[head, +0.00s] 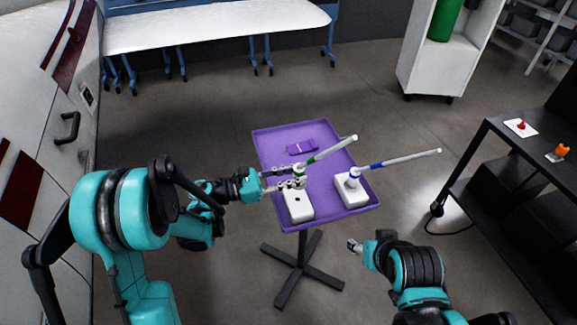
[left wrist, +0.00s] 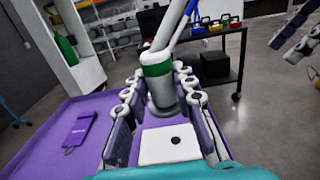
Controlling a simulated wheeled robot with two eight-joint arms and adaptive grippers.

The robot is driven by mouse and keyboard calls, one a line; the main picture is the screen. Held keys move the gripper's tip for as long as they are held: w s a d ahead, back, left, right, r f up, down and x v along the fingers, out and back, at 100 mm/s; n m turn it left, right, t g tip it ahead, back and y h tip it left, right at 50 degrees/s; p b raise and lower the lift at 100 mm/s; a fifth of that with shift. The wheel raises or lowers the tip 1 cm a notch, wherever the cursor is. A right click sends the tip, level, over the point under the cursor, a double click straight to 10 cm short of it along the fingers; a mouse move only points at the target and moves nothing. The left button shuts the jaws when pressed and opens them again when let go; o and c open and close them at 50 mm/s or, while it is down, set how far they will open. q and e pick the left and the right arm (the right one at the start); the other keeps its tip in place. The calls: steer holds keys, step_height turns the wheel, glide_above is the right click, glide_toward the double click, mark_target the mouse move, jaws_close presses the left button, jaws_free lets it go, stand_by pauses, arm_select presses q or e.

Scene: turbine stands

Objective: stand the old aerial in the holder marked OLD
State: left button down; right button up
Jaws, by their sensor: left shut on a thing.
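My left gripper (head: 290,184) is shut on an aerial with a white rod and a green band (head: 312,160). In the head view the rod tilts up to the right. In the left wrist view the green-banded aerial (left wrist: 157,70) has a grey lower end between the fingers. A white block with a dark hole (head: 298,205) lies just in front of the gripper. It also shows between the fingers in the left wrist view (left wrist: 168,147). A second aerial with a blue band (head: 385,162) leans from another white block (head: 350,192). I cannot read any OLD mark. My right gripper (head: 353,245) is away from the tray.
The purple tray table (head: 270,138) stands on a dark cross foot. A small purple item (head: 302,147) lies at its back. A dark bench (head: 500,135) with small red and orange items is at the right. Open floor surrounds the table.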

mark_target(293, 187)
arm_select(q)
steer(key=shift+f+b, duration=1.95)
steer(key=shift+f, duration=0.45)
steer(key=shift+s+f, duration=0.1)
steer(key=shift+b, duration=0.3)
steer(key=shift+f, duration=0.2)
steer(key=shift+f+b, duration=0.15)
steer(key=shift+b, duration=0.35)
